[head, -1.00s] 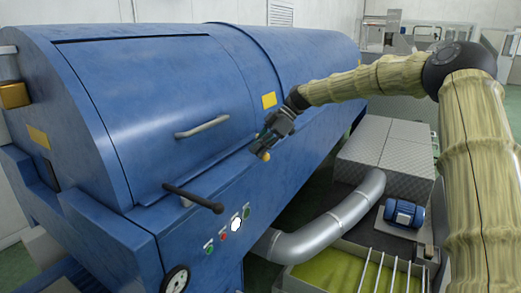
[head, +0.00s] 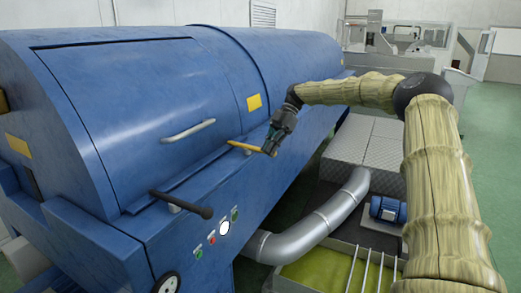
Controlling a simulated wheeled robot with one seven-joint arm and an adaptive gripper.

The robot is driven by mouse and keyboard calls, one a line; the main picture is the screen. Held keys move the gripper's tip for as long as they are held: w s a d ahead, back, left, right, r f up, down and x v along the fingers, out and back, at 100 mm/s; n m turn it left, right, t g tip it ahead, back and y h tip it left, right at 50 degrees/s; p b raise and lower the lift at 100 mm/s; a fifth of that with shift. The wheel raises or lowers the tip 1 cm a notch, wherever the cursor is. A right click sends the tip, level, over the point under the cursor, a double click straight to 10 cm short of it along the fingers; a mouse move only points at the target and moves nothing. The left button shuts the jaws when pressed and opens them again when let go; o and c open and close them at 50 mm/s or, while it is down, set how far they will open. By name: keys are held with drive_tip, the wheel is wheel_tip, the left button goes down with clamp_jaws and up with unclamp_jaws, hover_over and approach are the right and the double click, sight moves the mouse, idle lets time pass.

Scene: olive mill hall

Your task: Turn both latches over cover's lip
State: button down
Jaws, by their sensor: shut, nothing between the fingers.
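The blue machine's curved cover (head: 130,95) is down, with a lip (head: 190,173) along its lower front edge. The near latch is a dark bar (head: 182,203) on a short pale post, its knobbed end sticking out over the machine's front. The far latch is a yellow bar (head: 246,147), its left end pointing towards the cover and seemingly over the lip; exact contact is too small to tell. My gripper (head: 270,150) is shut and empty at the yellow bar's right end. Whether it touches the bar is unclear.
A grey handle (head: 187,131) sticks out from the cover. Buttons (head: 223,228) and a dial (head: 167,284) are on the front. A silver pipe (head: 320,217), a blue motor (head: 388,209) and a green-filled basin (head: 325,270) lie below right. Open floor is at far right.

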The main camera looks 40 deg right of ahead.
drive_tip(key=shift+w+d+r, duration=0.1)
drive_tip(key=shift+w+d, duration=0.05)
drive_tip(key=shift+d, duration=0.35)
drive_tip(key=shift+d, duration=0.15)
idle(0.3)
drive_tip(key=r, duration=0.2)
drive_tip(key=r+b, duration=0.1)
drive_tip(key=r, duration=0.1)
drive_tip(key=w+r+b, duration=0.1)
drive_tip(key=r, duration=0.1)
drive_tip(key=shift+d+r, duration=0.15)
drive_tip(key=shift+d, duration=0.2)
drive_tip(key=shift+w+d+r, duration=0.25)
drive_tip(key=shift+d+r, duration=0.1)
drive_tip(key=shift+r, duration=0.1)
drive_tip(key=shift+w+d+r, duration=0.2)
drive_tip(key=shift+d+r, duration=0.15)
drive_tip(key=shift+r, duration=0.1)
